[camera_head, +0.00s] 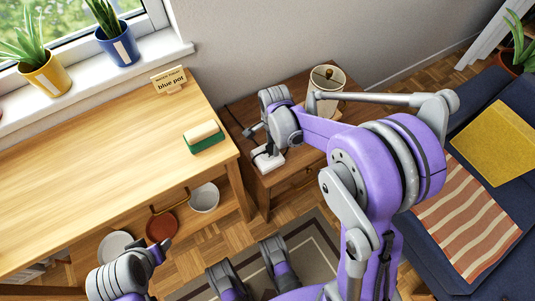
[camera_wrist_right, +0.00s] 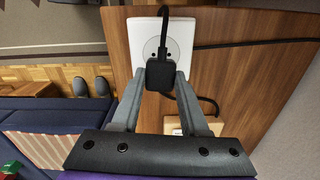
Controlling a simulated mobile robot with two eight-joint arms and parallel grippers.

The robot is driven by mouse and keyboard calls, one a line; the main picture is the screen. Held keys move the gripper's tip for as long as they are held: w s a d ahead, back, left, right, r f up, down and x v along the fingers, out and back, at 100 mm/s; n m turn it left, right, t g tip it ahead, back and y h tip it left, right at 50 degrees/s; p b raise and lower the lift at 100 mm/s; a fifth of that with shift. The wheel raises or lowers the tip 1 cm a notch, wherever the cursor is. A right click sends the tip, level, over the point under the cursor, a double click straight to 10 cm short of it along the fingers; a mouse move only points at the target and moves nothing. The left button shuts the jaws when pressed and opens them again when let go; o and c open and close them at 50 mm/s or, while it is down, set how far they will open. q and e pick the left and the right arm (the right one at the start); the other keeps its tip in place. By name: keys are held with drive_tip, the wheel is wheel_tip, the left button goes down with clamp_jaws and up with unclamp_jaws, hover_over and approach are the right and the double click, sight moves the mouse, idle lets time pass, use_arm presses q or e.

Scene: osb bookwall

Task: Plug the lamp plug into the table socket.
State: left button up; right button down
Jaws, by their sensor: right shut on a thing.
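The black lamp plug (camera_wrist_right: 160,73) is between the fingertips of my right gripper (camera_wrist_right: 160,80), which is shut on it. The white table socket (camera_wrist_right: 143,35), with a round face, lies just beyond the plug in the wrist view; I cannot tell if they touch. Part of the round face shows clear of the plug. In the head view the socket (camera_head: 268,161) is on the brown side table, below my right gripper (camera_head: 256,143). The lamp (camera_head: 326,84) stands behind it, partly hidden by my arm. My left gripper (camera_head: 165,244) is low at the left, its fingers unclear.
A black cord (camera_wrist_right: 250,43) runs across the side table (camera_head: 240,110). A wooden desk (camera_head: 110,150) at the left holds a green-and-cream sponge (camera_head: 203,137) and a "blue pot" sign (camera_head: 169,80). A blue sofa (camera_head: 485,140) is at the right.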

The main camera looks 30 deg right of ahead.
drive_tip(key=shift+a, duration=0.95)
drive_tip(key=shift+f+b, duration=0.45)
drive_tip(key=shift+f, duration=0.15)
idle(2.2)
drive_tip(key=shift+c, duration=1.7)
unclamp_jaws()
drive_tip(key=shift+r, duration=0.1)
drive_tip(key=shift+r+p, duration=1.95)
drive_tip(key=shift+r, duration=1.05)
